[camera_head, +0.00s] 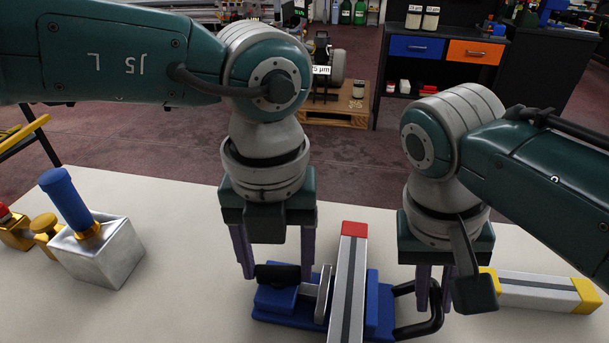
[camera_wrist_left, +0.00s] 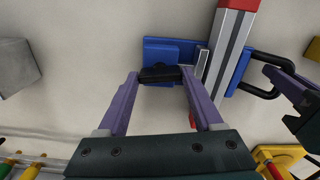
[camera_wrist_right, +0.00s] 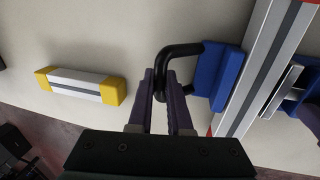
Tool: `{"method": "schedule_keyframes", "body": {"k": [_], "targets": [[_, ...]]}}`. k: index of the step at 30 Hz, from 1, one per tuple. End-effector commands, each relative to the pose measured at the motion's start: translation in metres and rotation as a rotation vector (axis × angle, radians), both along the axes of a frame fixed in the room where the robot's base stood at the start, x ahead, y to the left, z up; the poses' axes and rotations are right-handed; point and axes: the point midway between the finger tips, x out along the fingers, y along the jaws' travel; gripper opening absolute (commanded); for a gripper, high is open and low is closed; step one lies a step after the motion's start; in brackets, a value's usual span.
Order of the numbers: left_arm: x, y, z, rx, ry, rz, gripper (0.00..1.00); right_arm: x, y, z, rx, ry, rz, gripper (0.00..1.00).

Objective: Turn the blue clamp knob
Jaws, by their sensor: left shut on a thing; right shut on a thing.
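The blue clamp (camera_head: 274,299) lies on the table, with a silver bar (camera_head: 345,290) with a red end across it. Its black knob (camera_wrist_left: 160,74) is at the left end of the clamp. My left gripper (camera_head: 277,273) points down with its fingers on both sides of the knob, shut on it. A black U-shaped handle (camera_wrist_right: 178,50) sticks out at the clamp's right end. My right gripper (camera_head: 434,303) is shut on this handle. The fingers and the bar hide parts of the clamp.
A silver bar with yellow ends (camera_head: 540,291) lies to the right of my right gripper. At the left a metal block (camera_head: 100,255) carries a blue-handled part (camera_head: 67,198), with small gold pieces (camera_head: 45,228) beside it. The table between the block and clamp is clear.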

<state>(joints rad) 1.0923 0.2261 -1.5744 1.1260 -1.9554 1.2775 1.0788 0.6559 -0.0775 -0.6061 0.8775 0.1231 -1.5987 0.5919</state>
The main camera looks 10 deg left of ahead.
Motion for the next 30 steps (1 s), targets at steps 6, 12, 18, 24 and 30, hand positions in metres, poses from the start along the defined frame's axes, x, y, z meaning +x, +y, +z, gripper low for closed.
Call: {"method": "schedule_keyframes", "body": {"k": [6,12,18,24,30], "targets": [[0.0002,0.0002,0.0002,0.0,0.0,0.0,0.29,0.0003,-0.0003,-0.0003,0.0,-0.001,-0.001,0.0],[0.0002,0.0002,0.0003,0.001,0.0,0.0,0.11,0.0003,-0.0004,-0.0002,0.0,-0.001,-0.001,0.0],[0.0003,0.0002,0.0003,0.001,0.0,-0.022,0.11,0.0003,-0.0005,-0.0002,-0.001,-0.001,-0.001,0.0],[0.0003,0.0001,0.0004,0.001,-0.001,-0.106,0.11,0.0003,-0.0006,-0.0002,-0.001,-0.001,-0.002,0.0],[0.0004,0.0001,0.0005,0.001,-0.001,-0.262,0.11,0.0003,-0.0006,-0.0002,-0.001,-0.001,-0.002,0.0]]}}
